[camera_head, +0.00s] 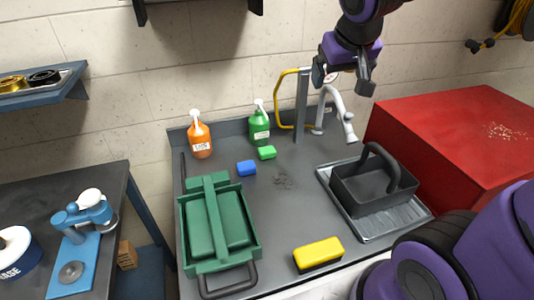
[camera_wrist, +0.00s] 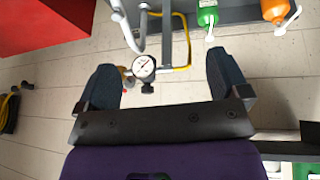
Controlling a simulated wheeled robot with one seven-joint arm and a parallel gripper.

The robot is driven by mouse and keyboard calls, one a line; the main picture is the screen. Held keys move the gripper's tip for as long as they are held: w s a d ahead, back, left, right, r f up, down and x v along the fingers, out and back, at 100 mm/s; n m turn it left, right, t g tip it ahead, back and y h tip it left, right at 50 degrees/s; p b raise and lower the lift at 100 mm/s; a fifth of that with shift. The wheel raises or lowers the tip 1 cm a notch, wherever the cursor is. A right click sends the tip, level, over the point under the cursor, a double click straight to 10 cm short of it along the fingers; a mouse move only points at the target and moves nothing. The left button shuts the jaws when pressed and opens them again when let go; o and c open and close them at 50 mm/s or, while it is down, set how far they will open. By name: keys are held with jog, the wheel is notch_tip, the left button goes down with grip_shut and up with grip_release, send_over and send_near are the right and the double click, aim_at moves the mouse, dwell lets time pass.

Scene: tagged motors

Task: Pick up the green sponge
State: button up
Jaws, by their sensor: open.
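My gripper (camera_head: 345,80) is raised at the upper right, in front of the wall and above the faucet, well away from the sponge. The green sponge does not show in the wrist view.
Orange (camera_head: 200,138) and green (camera_head: 259,127) bottles stand behind the sponges. A faucet (camera_head: 335,110) with a yellow hose rises at the back. The counter's middle is clear.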

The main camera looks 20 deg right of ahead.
jog(key=w+a+f, duration=0.1)
jog(key=w+f, duration=0.4)
jog(key=w, duration=0.2)
jog(key=n+y, duration=0.1)
jog(key=y, duration=0.1)
send_near(268, 151)
jog(key=shift+g, duration=0.3)
jog(key=shift+x, duration=5)
jog(key=shift+w, duration=0.15)
jog(key=shift+c, duration=0.4)
jog(key=c, duration=1)
jog(key=shift+r, duration=0.25)
